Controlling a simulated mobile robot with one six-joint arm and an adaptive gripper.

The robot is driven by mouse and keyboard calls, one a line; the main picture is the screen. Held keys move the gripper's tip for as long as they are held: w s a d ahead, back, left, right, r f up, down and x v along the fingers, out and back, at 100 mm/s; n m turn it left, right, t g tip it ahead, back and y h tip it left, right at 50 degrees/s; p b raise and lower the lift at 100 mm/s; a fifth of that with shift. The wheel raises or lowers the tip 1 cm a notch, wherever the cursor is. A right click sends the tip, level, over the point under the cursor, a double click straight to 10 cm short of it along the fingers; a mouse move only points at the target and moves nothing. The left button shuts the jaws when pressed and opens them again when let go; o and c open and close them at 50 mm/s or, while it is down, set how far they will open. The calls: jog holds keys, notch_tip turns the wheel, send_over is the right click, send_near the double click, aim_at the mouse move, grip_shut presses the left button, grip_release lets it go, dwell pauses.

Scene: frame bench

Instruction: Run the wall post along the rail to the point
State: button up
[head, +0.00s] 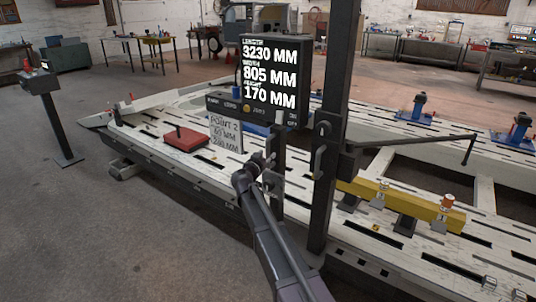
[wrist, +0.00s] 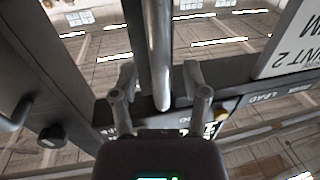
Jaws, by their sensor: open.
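The wall post, a tall dark upright (head: 333,110), stands at the near side of the white slotted bench (head: 400,235). A dark display box (head: 254,107) beside it reads length 3230 mm, width 805 mm, height 170 mm. Below the box is a "POINT 2" card (head: 226,134), upside down in the wrist view (wrist: 293,45). My gripper (head: 270,168) is in front of a shorter dark upright under the box. In the wrist view my gripper (wrist: 158,88) is open, its fingers on either side of a shiny bar (wrist: 159,45). I cannot tell whether they touch it.
A red pad (head: 185,139) lies on the bench left of the card. A yellow beam (head: 405,204) with small fittings crosses the bench at right. A dark arm (head: 420,141) reaches right from the post. A pedestal (head: 55,115) stands at left; the floor in front is clear.

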aim_at(218, 130)
jog(key=shift+x, duration=0.85)
grip_shut()
jog(key=w+a, duration=0.6)
jog(key=a, duration=0.2)
jog(key=w+a, duration=0.5)
jog(key=a, duration=0.3)
jog(key=w+a, duration=0.6)
jog(key=a, duration=0.2)
jog(key=shift+w+a, duration=0.15)
jog(key=shift+w, duration=0.15)
grip_release()
